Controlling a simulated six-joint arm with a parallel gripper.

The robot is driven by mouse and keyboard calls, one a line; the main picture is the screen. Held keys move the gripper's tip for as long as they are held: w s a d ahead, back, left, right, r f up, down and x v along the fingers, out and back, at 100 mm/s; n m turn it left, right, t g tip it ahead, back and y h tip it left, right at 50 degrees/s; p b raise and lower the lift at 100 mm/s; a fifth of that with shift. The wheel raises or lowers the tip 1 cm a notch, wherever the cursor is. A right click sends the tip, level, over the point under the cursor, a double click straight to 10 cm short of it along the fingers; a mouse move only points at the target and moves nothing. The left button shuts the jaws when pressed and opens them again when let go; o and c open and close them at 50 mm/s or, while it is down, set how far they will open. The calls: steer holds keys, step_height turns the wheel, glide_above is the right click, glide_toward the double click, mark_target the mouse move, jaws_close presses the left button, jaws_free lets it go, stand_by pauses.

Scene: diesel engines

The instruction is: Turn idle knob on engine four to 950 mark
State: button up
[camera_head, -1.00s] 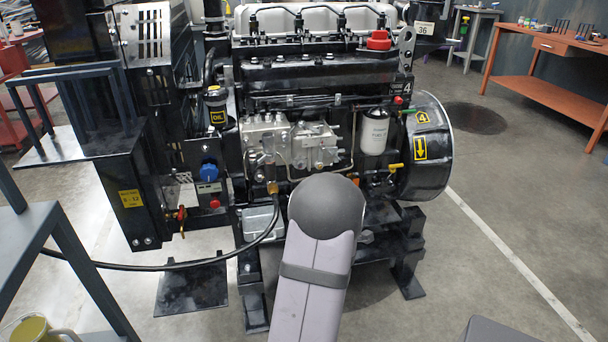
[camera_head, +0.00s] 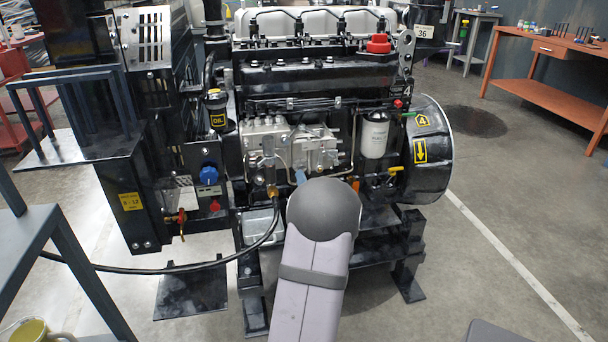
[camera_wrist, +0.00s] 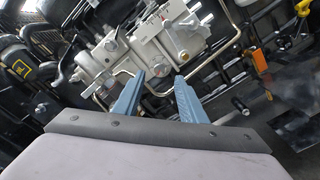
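Engine four (camera_head: 330,75) stands ahead, marked by yellow 4 and arrow labels on its right-hand drum. A blue knob (camera_head: 208,175) sits on the small panel left of the engine; I cannot tell whether it is the idle knob, and no 950 mark is legible. The silver pump block (camera_head: 280,145) is on the engine's front and also fills the top of the wrist view (camera_wrist: 165,38). My gripper (camera_wrist: 160,76) is open and empty, its two blue fingers apart just below the pump block. In the head view my arm hides most of it; a blue fingertip shows.
A black hose (camera_head: 165,266) curves from the pump to the left. A red valve handle (camera_head: 181,217), yellow lever (camera_head: 395,169) and white filter (camera_head: 374,135) are nearby. A grey frame (camera_head: 45,240) stands at left front.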

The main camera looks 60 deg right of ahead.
mark_target(302, 168)
steer(key=shift+x, duration=2.85)
steer(key=shift+f, duration=0.1)
jaws_close()
